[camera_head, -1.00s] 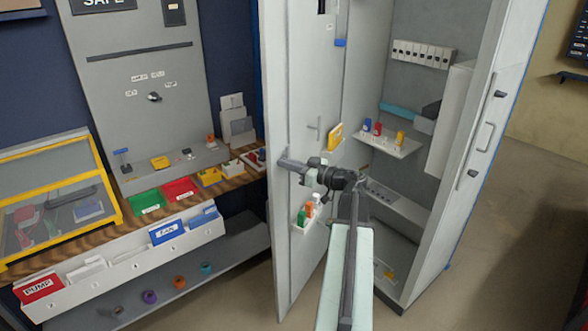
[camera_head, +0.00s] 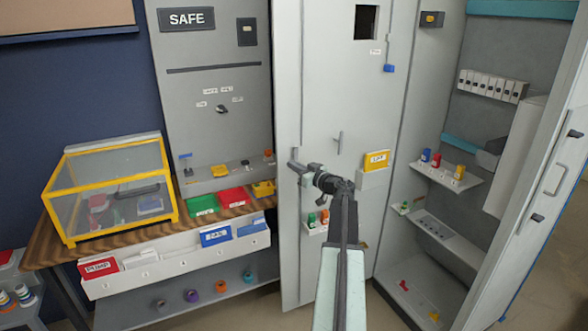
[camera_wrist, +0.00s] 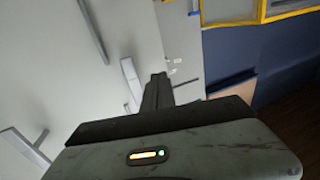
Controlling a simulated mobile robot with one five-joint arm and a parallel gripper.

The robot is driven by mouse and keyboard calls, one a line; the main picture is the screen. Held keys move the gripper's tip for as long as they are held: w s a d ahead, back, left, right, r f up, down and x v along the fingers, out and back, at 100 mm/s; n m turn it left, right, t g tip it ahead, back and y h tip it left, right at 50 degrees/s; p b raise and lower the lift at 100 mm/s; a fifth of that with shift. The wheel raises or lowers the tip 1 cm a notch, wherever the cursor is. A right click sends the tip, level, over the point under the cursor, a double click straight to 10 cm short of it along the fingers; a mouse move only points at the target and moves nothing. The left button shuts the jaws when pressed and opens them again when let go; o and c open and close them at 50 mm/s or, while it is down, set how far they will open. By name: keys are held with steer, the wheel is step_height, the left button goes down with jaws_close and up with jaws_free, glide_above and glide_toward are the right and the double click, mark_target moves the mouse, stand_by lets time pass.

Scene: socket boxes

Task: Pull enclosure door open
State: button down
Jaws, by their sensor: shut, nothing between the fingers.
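The enclosure door (camera_head: 340,90) is a tall pale grey panel standing wide open, its inner face toward me. The inner face carries a small latch handle (camera_head: 338,143), a yellow folder in a holder (camera_head: 376,160) and a low bin with small green and orange bottles (camera_head: 318,217). My gripper (camera_head: 295,165) is shut and empty at the door's left free edge, overlapping the inner face; I cannot tell whether it touches. In the wrist view my shut gripper (camera_wrist: 157,90) shows before a pale panel with grey bars.
The open enclosure (camera_head: 450,150) stands to the right, with a shelf of small coloured items (camera_head: 445,178). Left of the door are the grey SAFE panel (camera_head: 215,75), a yellow-framed clear case (camera_head: 110,190) and a wooden bench (camera_head: 60,243) with coloured bins.

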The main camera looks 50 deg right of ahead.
steer(key=s+a, duration=0.2)
steer(key=s, duration=0.4)
steer(key=s+a, duration=0.3)
steer(key=s, duration=0.4)
steer(key=shift+a, duration=0.25)
